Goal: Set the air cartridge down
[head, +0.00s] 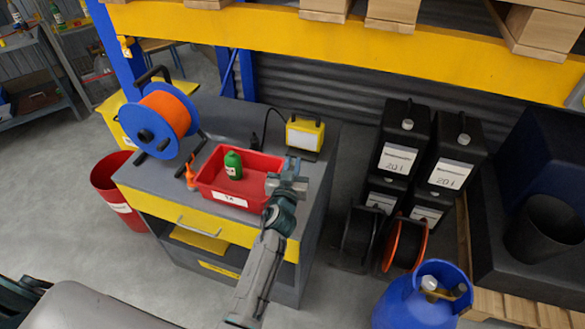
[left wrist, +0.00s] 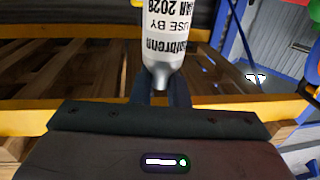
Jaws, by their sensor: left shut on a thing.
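My left gripper (head: 287,180) is at the right end of the red tray (head: 254,199) in the head view, over the grey-topped workbench. In the left wrist view the left gripper (left wrist: 160,92) is shut on the air cartridge (left wrist: 165,38). The cartridge has a pale label with black "USE BY" print and a silver tapered end between the fingers. Its other end is cut off by the picture's top edge. In the head view I cannot clearly make out the cartridge at the gripper. My right gripper is not in view.
A green bottle (head: 233,164) stands in the red tray. An orange hose reel with blue sides (head: 132,112) is on the bench's left, a yellow work lamp (head: 304,134) behind. A yellow shelf beam (head: 330,50) crosses above. The bench shows bare top behind the tray.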

